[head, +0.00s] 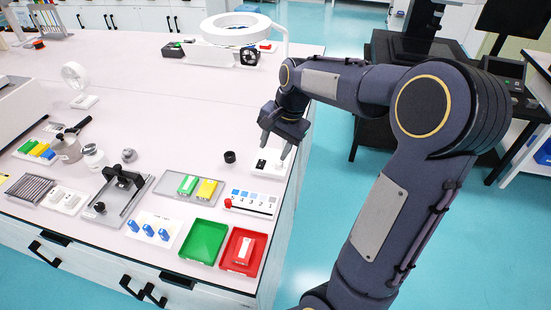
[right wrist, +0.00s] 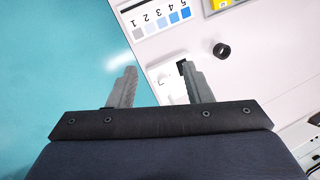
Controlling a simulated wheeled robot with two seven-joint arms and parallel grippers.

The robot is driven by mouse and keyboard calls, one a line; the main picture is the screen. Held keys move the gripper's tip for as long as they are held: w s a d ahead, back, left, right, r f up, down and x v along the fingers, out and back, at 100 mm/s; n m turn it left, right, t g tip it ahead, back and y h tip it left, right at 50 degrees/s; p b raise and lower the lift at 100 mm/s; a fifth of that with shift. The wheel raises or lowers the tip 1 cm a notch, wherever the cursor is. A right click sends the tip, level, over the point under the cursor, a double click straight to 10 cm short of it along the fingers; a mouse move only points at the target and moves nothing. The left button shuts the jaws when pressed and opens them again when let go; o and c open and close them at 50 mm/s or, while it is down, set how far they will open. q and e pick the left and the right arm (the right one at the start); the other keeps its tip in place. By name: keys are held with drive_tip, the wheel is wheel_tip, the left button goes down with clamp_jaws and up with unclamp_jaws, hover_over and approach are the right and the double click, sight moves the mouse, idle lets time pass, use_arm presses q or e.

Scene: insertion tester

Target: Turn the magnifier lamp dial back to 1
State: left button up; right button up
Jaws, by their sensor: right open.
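The magnifier lamp (head: 236,28) is a white ring on a pale arm at the back of the bench. A small white block (head: 270,166) with a black part on it lies near the bench's right edge. I cannot tell whether this is the lamp dial, and no setting is readable on it. My right gripper (head: 276,147) is open, just over this block, with its fingers pointing down. In the right wrist view, the fingers of the gripper (right wrist: 158,72) are apart, and the white block (right wrist: 168,82) shows between them, partly behind the right finger. My left gripper is not in view.
A strip numbered 1 to 5 (head: 252,200) with a red knob lies in front of the block. A black ring (head: 230,157) stands to its left. Green (head: 203,241) and red (head: 243,251) trays are at the front edge. The bench's middle is clear.

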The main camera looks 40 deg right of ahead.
sight(278, 162)
drive_tip(key=w+d+f+m, duration=0.2)
drive_tip(key=f, duration=0.1)
drive_tip(key=w+d+f+m+g+h, duration=0.1)
drive_tip(key=w+d+f, duration=0.1)
drive_tip(key=w+d, duration=0.1)
drive_tip(key=w+d+f+m+g, duration=0.1)
drive_tip(key=w+d+f+m, duration=0.1)
drive_tip(key=w+f, duration=0.1)
drive_tip(key=shift+w+d+f+m+h, duration=0.25)
drive_tip(key=shift+d+f+m+h, duration=0.05)
drive_tip(key=shift+f, duration=0.05)
drive_tip(key=shift+w+d+f, duration=0.1)
drive_tip(key=shift+f, duration=0.25)
wheel_tip(278, 162, down, 8)
drive_tip(key=shift+r+p, duration=0.25)
drive_tip(key=shift+p, duration=0.4)
drive_tip(key=shift+c, duration=0.4)
drive_tip(key=c, duration=0.9)
